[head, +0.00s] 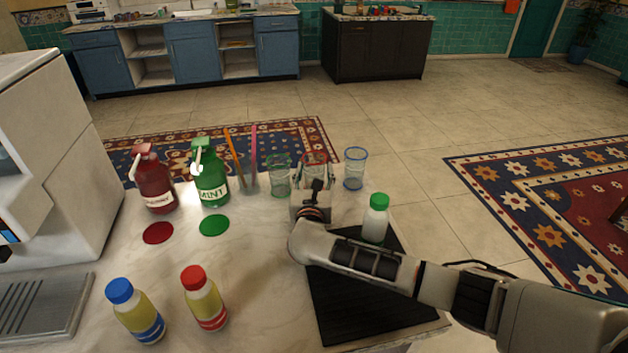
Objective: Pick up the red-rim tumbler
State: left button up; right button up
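The red-rim tumbler (314,158) is a clear glass in the row at the back of the counter, in the head view. Its red rim shows above my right gripper (314,176), which hides most of its lower part. My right arm comes in from the right, and the gripper points away toward the back, right at the tumbler. The fingers are small and overlap the glass, so I cannot tell whether they touch it or are open or shut. My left gripper is not in view.
A green-rim tumbler (280,177) stands close on the left and a blue-rim tumbler (355,170) on the right. A glass with straws (248,182), a green mint bottle (211,180) and a red bottle (155,185) stand farther left. A green-capped bottle (375,220) is near my forearm.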

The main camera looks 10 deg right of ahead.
jog(key=shift+w+d, duration=0.1)
jog(key=shift+w, duration=0.1)
jog(key=c, duration=0.9)
jog(key=shift+r, duration=0.2)
notch_tip(320, 180, up, 20)
jog(key=p, duration=0.1)
jog(key=shift+f, duration=0.15)
jog(key=s+d+n+y, duration=0.1)
jog(key=s+d, duration=0.2)
jog(key=s, duration=0.3)
jog(key=s+d+n+y, duration=0.1)
jog(key=s+d+y, duration=0.1)
jog(key=s, duration=0.5)
jog(key=s+d+r+n+y, duration=0.1)
jog(key=s+d+y, duration=0.1)
jog(key=s, duration=0.4)
jog(key=shift+s+d+t, duration=0.3)
jog(key=shift+s+d, duration=0.1)
jog(key=shift+d, duration=0.5)
